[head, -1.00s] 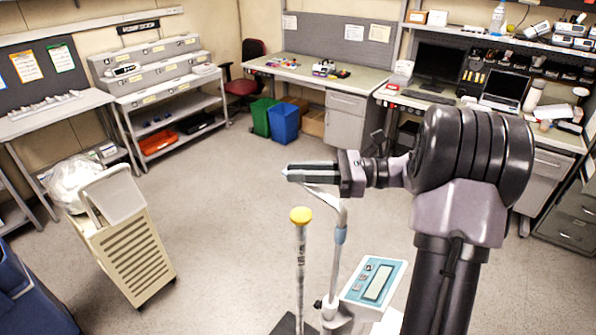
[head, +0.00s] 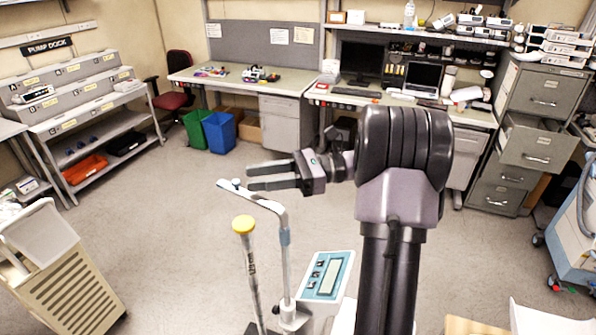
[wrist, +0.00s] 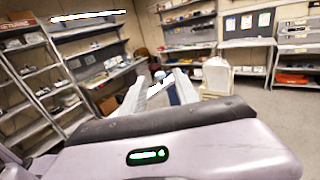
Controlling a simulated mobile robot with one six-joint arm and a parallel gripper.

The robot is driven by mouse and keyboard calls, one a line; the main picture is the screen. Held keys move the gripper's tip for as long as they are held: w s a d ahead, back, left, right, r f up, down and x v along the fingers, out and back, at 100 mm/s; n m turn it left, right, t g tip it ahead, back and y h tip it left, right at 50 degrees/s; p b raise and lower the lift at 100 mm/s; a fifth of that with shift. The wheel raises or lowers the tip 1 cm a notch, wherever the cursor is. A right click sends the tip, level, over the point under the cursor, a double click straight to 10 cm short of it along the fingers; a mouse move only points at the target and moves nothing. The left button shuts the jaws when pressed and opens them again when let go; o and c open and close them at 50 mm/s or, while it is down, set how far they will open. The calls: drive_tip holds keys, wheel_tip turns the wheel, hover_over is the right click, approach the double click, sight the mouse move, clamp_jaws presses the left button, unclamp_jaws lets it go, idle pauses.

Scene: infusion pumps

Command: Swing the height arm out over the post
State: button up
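The height arm (head: 257,200) is a grey bent bar on an upright column (head: 286,262). It runs up and left in the head view to a white tip with a blue spot. In the picture the bar passes above the cap with a gap; depth is unclear. My gripper (head: 248,178) is open, its fingers apart, close by the bar's outer end; contact is unclear. In the wrist view a white-and-blue piece (wrist: 158,76) shows between the fingertips.
A unit with a blue-framed display (head: 327,276) stands beside the column. A beige cart (head: 70,285) is at lower left, filing cabinets (head: 541,90) at right, and green and blue bins (head: 220,132) behind. The floor between is clear.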

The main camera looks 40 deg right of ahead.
sight(262, 200)
drive_tip(key=p+v, duration=0.1)
drive_tip(key=v, duration=1.1)
drive_tip(key=shift+d, duration=0.15)
drive_tip(key=shift+s, duration=0.1)
drive_tip(key=a+n+g+h, duration=0.1)
drive_tip(key=a+n+g, duration=0.1)
drive_tip(key=a, duration=0.3)
drive_tip(key=s+a+r+n+g+h, duration=0.1)
drive_tip(key=a+n+g, duration=0.1)
drive_tip(key=a, duration=0.3)
drive_tip(key=a+n+g+h, duration=0.1)
drive_tip(key=a+n+g, duration=0.1)
drive_tip(key=a, duration=0.3)
drive_tip(key=shift+s+a+r+n+g, duration=0.3)
drive_tip(key=shift+n+g, duration=0.1)
drive_tip(key=shift+g, duration=0.1)
drive_tip(key=s+a+f+n+t+h, duration=0.1)
drive_tip(key=s+a+n+t+h, duration=0.1)
drive_tip(key=s+a+n+h, duration=0.5)
drive_tip(key=s+a+n+t+h, duration=0.25)
drive_tip(key=a+n+h, duration=0.2)
drive_tip(key=a, duration=0.45)
wheel_tip(262, 200, down, 25)
drive_tip(key=s+n+b, duration=0.1)
drive_tip(key=s+b, duration=0.1)
drive_tip(key=b, duration=1.9)
drive_tip(key=shift+y+b, duration=0.35)
